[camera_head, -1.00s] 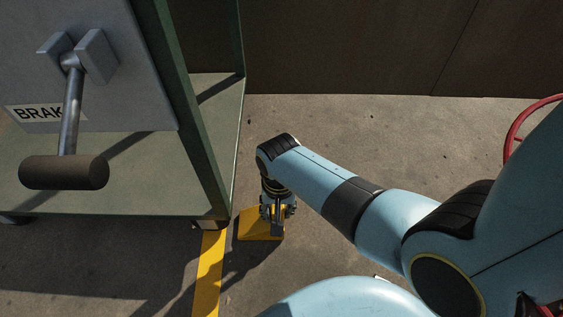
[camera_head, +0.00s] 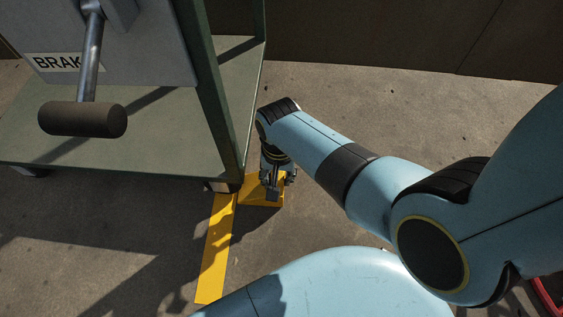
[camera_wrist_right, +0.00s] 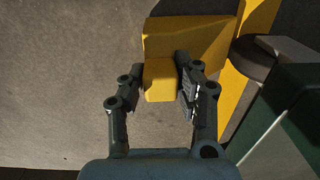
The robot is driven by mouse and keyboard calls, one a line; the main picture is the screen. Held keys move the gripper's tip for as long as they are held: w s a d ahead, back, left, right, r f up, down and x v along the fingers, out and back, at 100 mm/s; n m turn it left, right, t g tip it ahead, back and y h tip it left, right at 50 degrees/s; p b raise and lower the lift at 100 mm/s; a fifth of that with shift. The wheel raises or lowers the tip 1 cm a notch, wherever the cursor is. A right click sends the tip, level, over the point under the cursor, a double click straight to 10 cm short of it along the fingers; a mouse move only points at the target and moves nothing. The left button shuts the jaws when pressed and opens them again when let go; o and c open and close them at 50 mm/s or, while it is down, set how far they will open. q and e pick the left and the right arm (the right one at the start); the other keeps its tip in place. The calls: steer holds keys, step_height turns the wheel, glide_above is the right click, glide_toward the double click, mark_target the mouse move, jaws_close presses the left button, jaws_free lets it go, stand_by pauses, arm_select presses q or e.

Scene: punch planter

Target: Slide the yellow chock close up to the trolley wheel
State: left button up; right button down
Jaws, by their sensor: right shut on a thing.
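The yellow chock (camera_head: 258,196) lies on the floor just right of the trolley wheel (camera_head: 223,187), which is mostly hidden under the trolley (camera_head: 150,125). My right gripper (camera_head: 272,188) points down over the chock. In the right wrist view, my right gripper (camera_wrist_right: 161,85) is shut on the chock's raised yellow block, with a finger on each side. The chock's broad part (camera_wrist_right: 185,38) reaches toward the dark wheel (camera_wrist_right: 258,55). Chock and wheel are very close; I cannot tell if they touch. My left gripper is out of view.
A yellow floor stripe (camera_head: 215,250) runs from beside the wheel toward me. A brake lever with a dark grip (camera_head: 83,119) sticks out of the trolley's grey panel. A dark wall (camera_head: 400,35) stands behind.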

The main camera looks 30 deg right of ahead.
steer(key=shift+w+a, duration=0.15)
steer(key=shift+w, duration=0.05)
steer(key=c, duration=0.9)
jaws_free()
steer(key=shift+s, duration=0.1)
